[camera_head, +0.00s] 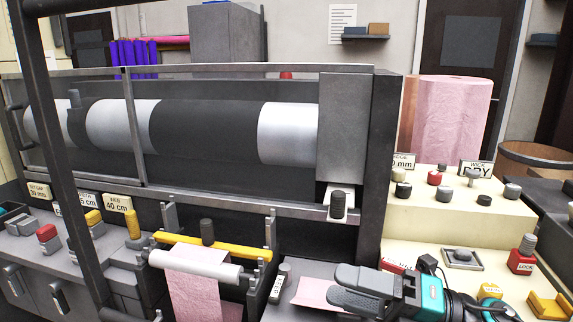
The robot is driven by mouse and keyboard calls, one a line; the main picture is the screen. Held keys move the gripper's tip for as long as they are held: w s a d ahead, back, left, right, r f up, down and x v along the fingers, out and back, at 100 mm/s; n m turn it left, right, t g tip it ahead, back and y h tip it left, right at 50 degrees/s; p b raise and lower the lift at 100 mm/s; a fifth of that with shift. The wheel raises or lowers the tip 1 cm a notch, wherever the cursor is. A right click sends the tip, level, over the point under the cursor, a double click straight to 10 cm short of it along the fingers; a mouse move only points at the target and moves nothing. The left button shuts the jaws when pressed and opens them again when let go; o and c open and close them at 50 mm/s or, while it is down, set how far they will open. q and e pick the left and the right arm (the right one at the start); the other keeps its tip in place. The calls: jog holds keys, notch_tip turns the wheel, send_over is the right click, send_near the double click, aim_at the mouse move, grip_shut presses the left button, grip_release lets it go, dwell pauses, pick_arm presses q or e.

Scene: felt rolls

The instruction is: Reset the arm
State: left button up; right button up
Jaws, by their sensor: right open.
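My right gripper (338,286) is at the lower right of the middle, its grey fingers pointing left and apart, with nothing seen between them. Its teal and black wrist (430,295) lies to the right, over the front of the cream console. The fingers are in front of a pale pink sheet (312,292) on the grey machine front; I cannot tell whether they touch it. A teal and dark part at the far left edge may belong to my left arm; its jaws do not show clearly.
A machine with a dark and silver roller (290,133) stands behind a grey frame. Pink felt (195,292) hangs from a white roll (195,264) below a yellow bar (212,246). Knobs crowd the cream console (425,212). A large pink roll (450,120) stands behind it.

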jog(key=w+d+f+m+t+h, duration=0.1)
jog(key=d+f+m+t+h, duration=0.2)
jog(key=f+m+t+h, duration=0.65)
jog(key=d+f+m+t+h, duration=0.3)
jog(key=d+f+m, duration=0.15)
jog(key=m, duration=1.05)
jog(key=s+f+m+g+h, duration=0.2)
jog(key=s+f+m+g, duration=0.1)
jog(key=f, duration=0.5)
jog(key=s+d+f+m+g+h+p, duration=0.1)
jog(key=s+f+m+g+h, duration=0.2)
jog(key=s+f+m, duration=0.3)
notch_tip(320, 180, down, 3)
jog(key=s+g, duration=0.1)
jog(key=s, duration=0.1)
jog(key=shift+s+d, duration=0.2)
jog(key=shift+s, duration=0.1)
jog(key=shift+r+m, duration=0.15)
jog(key=shift+m, duration=0.1)
